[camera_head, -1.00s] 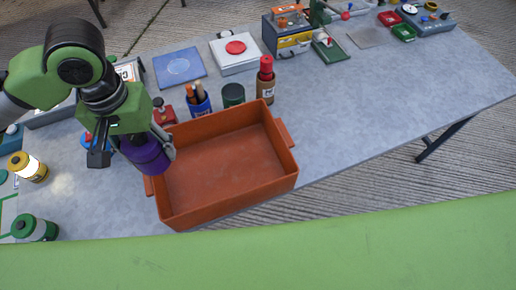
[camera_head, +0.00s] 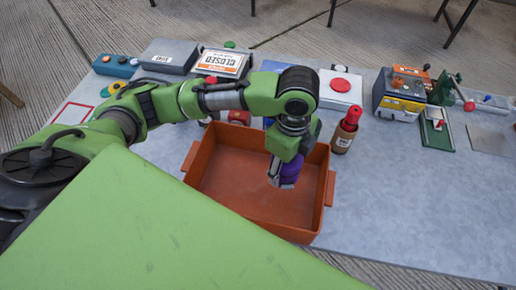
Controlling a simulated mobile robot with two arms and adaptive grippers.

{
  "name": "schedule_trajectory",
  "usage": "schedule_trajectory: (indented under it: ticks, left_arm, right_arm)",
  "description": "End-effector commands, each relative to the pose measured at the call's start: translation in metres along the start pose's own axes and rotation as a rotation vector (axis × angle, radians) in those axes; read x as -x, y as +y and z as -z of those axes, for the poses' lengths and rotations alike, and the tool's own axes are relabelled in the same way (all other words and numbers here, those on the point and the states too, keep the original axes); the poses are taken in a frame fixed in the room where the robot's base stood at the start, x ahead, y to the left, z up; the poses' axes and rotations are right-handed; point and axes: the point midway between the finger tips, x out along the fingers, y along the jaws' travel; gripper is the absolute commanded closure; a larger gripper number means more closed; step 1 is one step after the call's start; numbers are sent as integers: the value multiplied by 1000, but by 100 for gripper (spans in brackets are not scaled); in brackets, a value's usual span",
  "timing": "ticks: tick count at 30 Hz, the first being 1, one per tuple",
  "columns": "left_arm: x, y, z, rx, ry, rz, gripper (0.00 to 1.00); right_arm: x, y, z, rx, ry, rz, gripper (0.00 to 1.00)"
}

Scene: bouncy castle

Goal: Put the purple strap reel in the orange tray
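The purple strap reel (camera_head: 291,167) is held in my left gripper (camera_head: 281,180). Its fingers are shut around the reel, which is partly hidden behind the gripper. The gripper points down over the right half of the orange tray (camera_head: 325,193). The reel looks to be over or within the tray's opening; I cannot tell whether it touches the floor. The visible tray floor is otherwise bare. My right gripper is not in view.
A brown bottle with a red cap (camera_head: 345,131) stands just right of the tray.

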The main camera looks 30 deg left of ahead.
Motion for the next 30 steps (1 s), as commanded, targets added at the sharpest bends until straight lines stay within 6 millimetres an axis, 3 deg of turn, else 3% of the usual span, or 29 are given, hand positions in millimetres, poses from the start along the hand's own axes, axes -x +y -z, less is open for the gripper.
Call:
schedule_trajectory:
  ticks: [3,9,18,25,30]
  left_arm:
    - [-10,-1,7,-166,1,-1,83]
    - [-20,-2,12,-313,-1,-2,83]
    - [-70,-1,11,-330,-3,-4,83]
    - [-88,-2,12,-329,-3,-1,83]
    - [-112,-2,11,-328,-3,-2,83]
  right_arm:
    - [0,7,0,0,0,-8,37]
    - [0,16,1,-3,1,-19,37]
    - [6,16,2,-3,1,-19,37]
    - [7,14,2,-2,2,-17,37]
    - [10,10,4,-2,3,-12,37]
